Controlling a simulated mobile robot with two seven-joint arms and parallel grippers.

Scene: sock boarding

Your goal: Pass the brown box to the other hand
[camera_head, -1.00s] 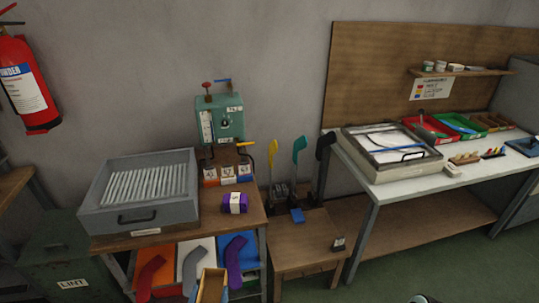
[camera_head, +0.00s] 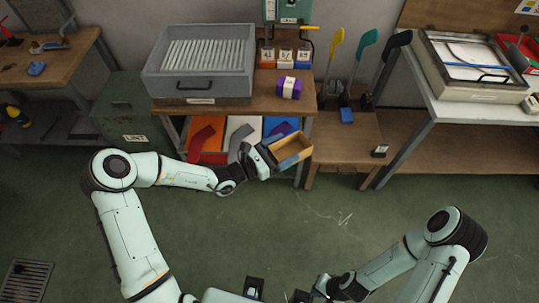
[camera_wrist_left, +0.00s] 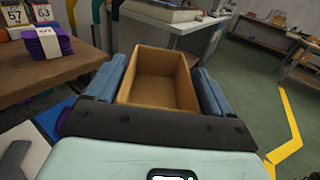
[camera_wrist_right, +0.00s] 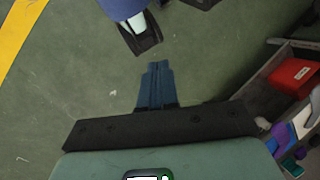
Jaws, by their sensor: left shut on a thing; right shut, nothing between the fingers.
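The brown box (camera_head: 292,148) is an open-topped, empty-looking tray in front of the low shelf in the head view. My left gripper (camera_head: 273,153) is shut on it and holds it out at the arm's end. In the left wrist view the blue fingers press on both sides of the brown box (camera_wrist_left: 160,78), whose inside looks bare. My right gripper (camera_head: 302,296) is low at the bottom edge of the head view, well apart from the box. In the right wrist view its blue fingers (camera_wrist_right: 155,85) are together with nothing between them, above green floor.
A wooden table (camera_head: 215,108) with a grey tray (camera_head: 205,85) and a purple bundle (camera_head: 289,87) stands behind the box. A low stand (camera_head: 345,150) with colored paddles is to its right. Open green floor (camera_head: 370,225) lies between my arms.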

